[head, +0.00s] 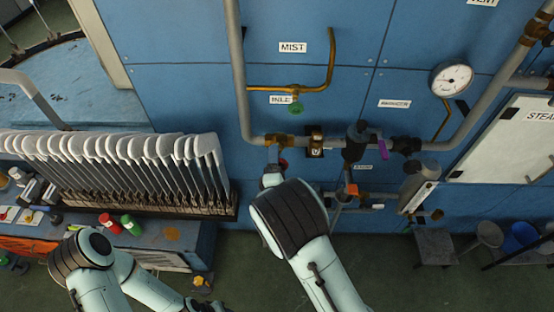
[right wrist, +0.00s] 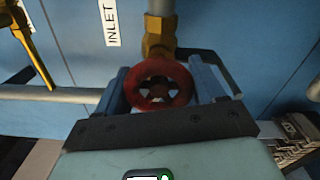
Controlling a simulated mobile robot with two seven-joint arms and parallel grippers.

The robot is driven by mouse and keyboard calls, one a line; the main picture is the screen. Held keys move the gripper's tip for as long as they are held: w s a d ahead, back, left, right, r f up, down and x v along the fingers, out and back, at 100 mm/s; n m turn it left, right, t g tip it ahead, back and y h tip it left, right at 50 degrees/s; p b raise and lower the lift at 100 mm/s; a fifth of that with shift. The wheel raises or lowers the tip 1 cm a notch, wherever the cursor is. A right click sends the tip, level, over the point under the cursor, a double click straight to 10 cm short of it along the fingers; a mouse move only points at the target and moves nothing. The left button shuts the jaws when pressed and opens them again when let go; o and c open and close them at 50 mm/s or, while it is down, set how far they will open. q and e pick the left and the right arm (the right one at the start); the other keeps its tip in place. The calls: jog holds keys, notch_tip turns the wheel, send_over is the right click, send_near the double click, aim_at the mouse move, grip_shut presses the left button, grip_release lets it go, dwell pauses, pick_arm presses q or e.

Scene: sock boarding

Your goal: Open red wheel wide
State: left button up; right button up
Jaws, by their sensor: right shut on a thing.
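The red wheel (right wrist: 160,85) is a small spoked handwheel on a brass valve (right wrist: 158,38) under the INLET label (right wrist: 110,22). In the right wrist view it sits between the two blue fingers of my right gripper (right wrist: 165,84), which is shut on its rim. In the head view my right gripper (head: 277,158) is at the pipe on the blue wall, and only a bit of the red wheel (head: 283,164) shows beside it. My left arm is low at the left; its fingers do not show.
A grey pipe (head: 240,80) runs down and along the wall. A green knob (head: 296,108), a purple-handled valve (head: 382,148), an orange knob (head: 351,189) and a gauge (head: 451,79) are nearby. A rack of white-topped boards (head: 120,150) stands at the left.

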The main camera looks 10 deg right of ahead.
jog(key=o, duration=1)
jog(key=shift+c, duration=0.2)
pick_arm(q)
jog(key=s+f+b, duration=0.2)
jog(key=f, duration=0.1)
jog(key=shift+s, duration=0.3)
pick_arm(e)
jog(key=v, duration=1.3)
jog(key=shift+s, duration=0.25)
